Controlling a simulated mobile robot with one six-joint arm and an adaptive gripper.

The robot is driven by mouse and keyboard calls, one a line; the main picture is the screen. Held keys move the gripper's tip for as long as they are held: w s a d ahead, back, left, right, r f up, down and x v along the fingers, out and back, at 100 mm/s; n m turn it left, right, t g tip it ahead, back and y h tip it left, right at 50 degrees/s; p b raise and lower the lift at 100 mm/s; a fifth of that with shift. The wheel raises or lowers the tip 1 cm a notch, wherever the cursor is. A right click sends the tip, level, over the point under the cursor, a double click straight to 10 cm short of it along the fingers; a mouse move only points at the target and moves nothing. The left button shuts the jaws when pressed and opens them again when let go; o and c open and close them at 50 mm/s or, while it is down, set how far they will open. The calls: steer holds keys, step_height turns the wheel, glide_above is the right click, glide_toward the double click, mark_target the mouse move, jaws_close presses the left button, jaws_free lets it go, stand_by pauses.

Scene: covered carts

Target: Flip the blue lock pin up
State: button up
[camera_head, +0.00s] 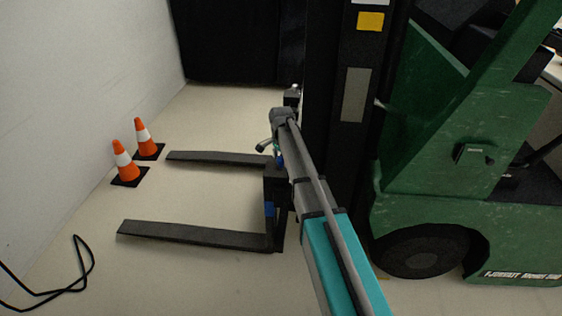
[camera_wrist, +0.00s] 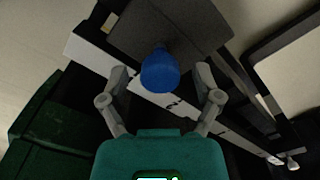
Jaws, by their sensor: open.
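The blue lock pin (camera_wrist: 160,72) has a rounded blue knob and sits at the base of a dark fork in the wrist view. It stands between my spread fingers, with a visible gap on each side. My gripper (camera_wrist: 162,80) is open and empty. In the head view, my gripper (camera_head: 270,148) is partly hidden by my arm, just above a blue pin (camera_head: 280,161) on the far fork's carriage end. A second blue part (camera_head: 269,209) shows lower, by the near fork.
A green forklift (camera_head: 430,190) with a black mast (camera_head: 343,90) stands at the right. Its far fork (camera_head: 215,158) and near fork (camera_head: 190,234) reach left over the pale floor. Two orange cones (camera_head: 124,160) stand by the white wall. A black cable (camera_head: 85,262) lies front left.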

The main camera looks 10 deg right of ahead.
jaws_close()
step_height(320, 180, up, 3)
steer(key=p, duration=0.3)
steer(key=shift+r, duration=0.2)
steer(key=shift+w, duration=0.1)
stand_by(0.3)
jaws_free()
stand_by(0.5)
